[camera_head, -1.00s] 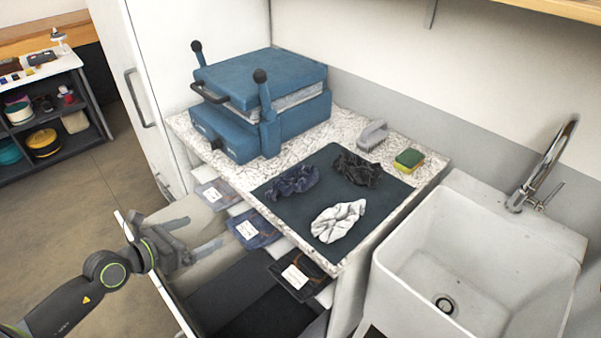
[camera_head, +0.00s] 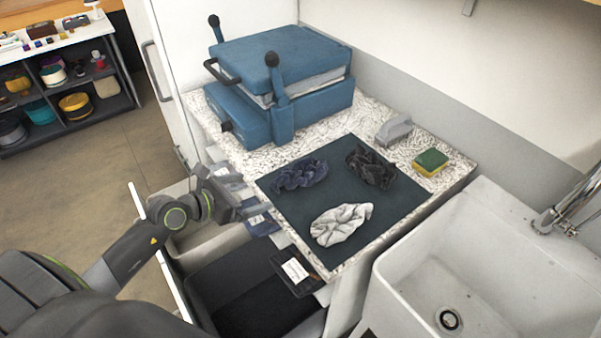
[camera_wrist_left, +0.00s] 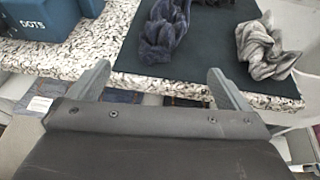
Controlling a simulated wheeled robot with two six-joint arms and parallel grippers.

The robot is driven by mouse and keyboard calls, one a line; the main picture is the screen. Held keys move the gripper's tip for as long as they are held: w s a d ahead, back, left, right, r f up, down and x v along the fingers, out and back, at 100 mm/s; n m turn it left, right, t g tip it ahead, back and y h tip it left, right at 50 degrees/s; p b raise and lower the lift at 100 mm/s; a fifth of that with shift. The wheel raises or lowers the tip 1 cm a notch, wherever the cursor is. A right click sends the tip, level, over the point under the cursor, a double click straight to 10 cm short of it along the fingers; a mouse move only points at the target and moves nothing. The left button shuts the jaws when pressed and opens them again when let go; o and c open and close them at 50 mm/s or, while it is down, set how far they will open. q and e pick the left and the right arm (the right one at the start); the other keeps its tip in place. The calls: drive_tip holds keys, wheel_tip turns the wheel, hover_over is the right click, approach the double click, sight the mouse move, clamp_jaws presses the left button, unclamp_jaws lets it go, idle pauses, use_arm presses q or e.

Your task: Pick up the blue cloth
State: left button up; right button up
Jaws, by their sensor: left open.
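The blue cloth (camera_head: 299,175) lies crumpled on the dark mat (camera_head: 390,214), at its left side. A black cloth (camera_head: 371,167) and a white cloth (camera_head: 341,224) lie on the same mat. My left gripper (camera_head: 262,207) is open and empty, beside the counter's front edge, to the lower left of the blue cloth and apart from it. In the left wrist view the blue cloth (camera_wrist_left: 163,32) is ahead, between and beyond the open fingers (camera_wrist_left: 160,85), and the white cloth (camera_wrist_left: 264,48) is to the right. My right gripper is not in view.
A blue press (camera_head: 272,85) with upright black-knobbed levers stands at the counter's back left. A grey brush (camera_head: 394,130) and a sponge (camera_head: 430,162) lie behind the mat. A white sink (camera_head: 480,255) is at right. An open drawer (camera_head: 240,285) is below the counter.

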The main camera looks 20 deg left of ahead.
sight(273, 185)
use_arm(q)
drive_tip(key=x, duration=0.7)
drive_tip(key=shift+p, duration=0.35)
drive_tip(key=p+x, duration=0.1)
drive_tip(key=x, duration=0.3)
drive_tip(key=shift+w+d, duration=0.2)
drive_tip(key=shift+w+d+f, duration=0.15)
drive_tip(key=shift+w+f, duration=0.1)
drive_tip(key=shift+w, duration=0.05)
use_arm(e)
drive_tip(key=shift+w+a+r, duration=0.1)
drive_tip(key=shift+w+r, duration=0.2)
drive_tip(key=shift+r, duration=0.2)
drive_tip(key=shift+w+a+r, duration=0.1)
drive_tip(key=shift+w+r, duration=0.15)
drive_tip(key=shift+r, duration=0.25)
use_arm(q)
drive_tip(key=shift+s, duration=0.1)
drive_tip(key=c, duration=1.1)
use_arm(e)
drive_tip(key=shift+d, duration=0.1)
